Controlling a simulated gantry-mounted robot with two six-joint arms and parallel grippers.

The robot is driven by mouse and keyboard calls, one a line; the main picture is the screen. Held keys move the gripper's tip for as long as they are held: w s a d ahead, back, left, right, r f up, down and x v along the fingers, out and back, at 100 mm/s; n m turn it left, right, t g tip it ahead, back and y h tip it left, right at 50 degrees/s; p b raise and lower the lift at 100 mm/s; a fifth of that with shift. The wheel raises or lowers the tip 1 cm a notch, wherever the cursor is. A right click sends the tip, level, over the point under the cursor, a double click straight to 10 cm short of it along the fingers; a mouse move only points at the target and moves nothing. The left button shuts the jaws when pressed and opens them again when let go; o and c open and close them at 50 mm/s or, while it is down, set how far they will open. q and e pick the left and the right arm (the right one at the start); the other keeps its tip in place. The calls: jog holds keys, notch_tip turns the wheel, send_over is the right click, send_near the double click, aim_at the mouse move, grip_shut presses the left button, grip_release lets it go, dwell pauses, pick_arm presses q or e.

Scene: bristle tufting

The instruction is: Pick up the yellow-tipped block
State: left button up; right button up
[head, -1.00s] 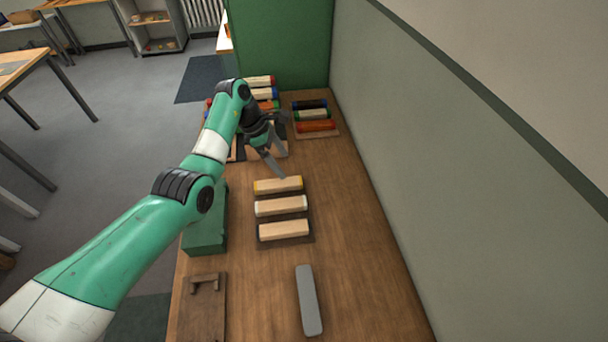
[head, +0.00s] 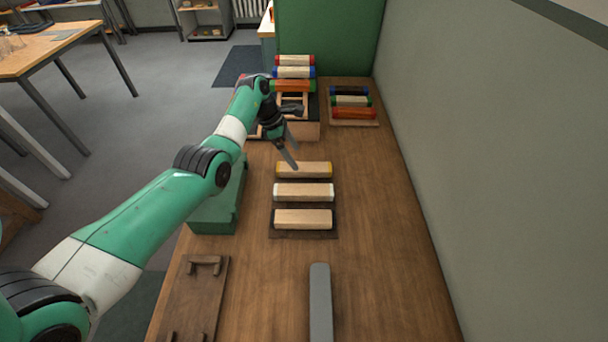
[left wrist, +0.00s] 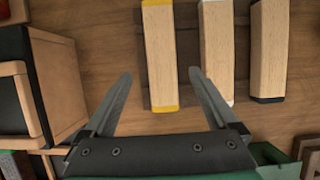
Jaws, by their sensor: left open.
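The yellow-tipped block (head: 304,170) is a pale wooden bar with yellow ends. It lies farthest back of three bars on a dark mat (head: 304,234). My left gripper (head: 291,150) is open just behind its left part, fingers angled down. In the left wrist view the yellow-tipped block (left wrist: 159,55) points toward the gap between the open fingers (left wrist: 163,75), nearer the right finger. Nothing is between the fingertips except the table and part of this block. A white-tipped bar (head: 303,192) and a black-tipped bar (head: 303,219) lie in front of it. My right gripper is not in view.
A rack (head: 305,131) with coloured bars stands behind. A smaller tray (head: 354,123) with bars is at its right. A green box (head: 214,212) sits left of the mat, and a grey bar (head: 320,303) lies in front. The table's right side is clear.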

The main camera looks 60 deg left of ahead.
aim_at(303, 166)
pick_arm(q)
jog(key=shift+w+d+f, duration=0.1)
jog(key=shift+w+f, duration=0.05)
jog(key=shift+f, duration=0.2)
jog(key=b+x, duration=0.2)
jog(key=x, duration=0.1)
jog(key=b+x, duration=0.2)
jog(key=shift+w+d, duration=0.15)
jog(key=shift+d, duration=0.1)
grip_shut()
